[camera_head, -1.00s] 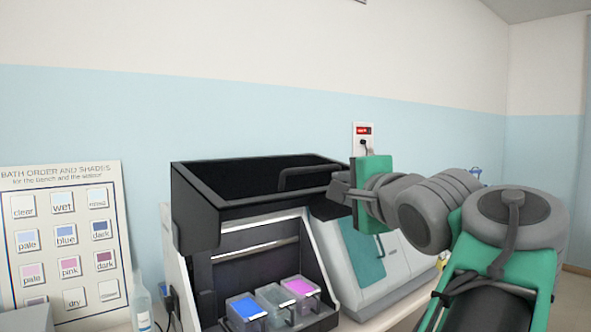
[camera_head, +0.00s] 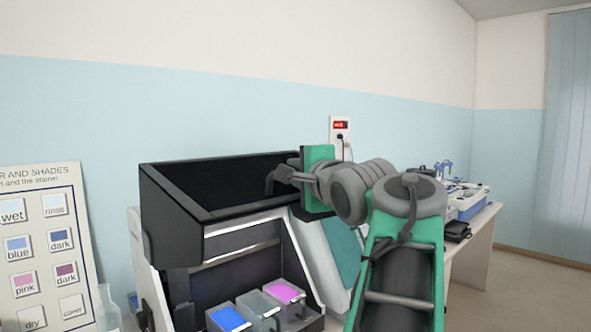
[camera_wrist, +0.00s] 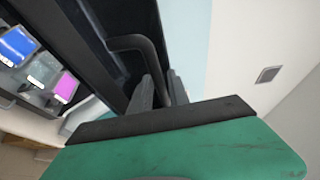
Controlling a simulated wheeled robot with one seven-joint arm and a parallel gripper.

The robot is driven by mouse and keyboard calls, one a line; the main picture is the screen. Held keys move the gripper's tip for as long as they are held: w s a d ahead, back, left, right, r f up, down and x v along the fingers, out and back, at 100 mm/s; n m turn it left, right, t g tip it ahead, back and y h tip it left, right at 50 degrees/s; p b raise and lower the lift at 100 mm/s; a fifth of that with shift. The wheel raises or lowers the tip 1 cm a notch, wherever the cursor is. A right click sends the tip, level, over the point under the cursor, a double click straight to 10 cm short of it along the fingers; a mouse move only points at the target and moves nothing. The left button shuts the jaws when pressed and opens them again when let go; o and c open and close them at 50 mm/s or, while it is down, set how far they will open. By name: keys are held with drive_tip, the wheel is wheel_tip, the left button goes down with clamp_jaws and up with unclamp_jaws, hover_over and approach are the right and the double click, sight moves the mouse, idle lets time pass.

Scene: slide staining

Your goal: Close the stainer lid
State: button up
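The stainer (camera_head: 222,250) stands on the bench at the left, and its black lid (camera_head: 170,220) is raised open above the staining chamber. In the wrist view, a bent black handle (camera_wrist: 128,42) stands out from the lid and runs down between the two grey fingers. My gripper (camera_wrist: 160,85) has its fingers close together, one on each side of the handle, and looks shut on it. In the head view, my gripper (camera_head: 282,176) is at the right end of the lid. Part of the handle is hidden by the fingers.
Blue, grey and pink-topped baths (camera_head: 285,292) sit in the open chamber. A grey and teal machine (camera_head: 338,245) stands right of the stainer. A chart board (camera_head: 45,250) leans at the left, with a bottle (camera_head: 107,310) beside it. Another table is behind right.

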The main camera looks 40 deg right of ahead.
drive_tip(key=shift+w, duration=0.1)
clamp_jaws()
idle(1.4)
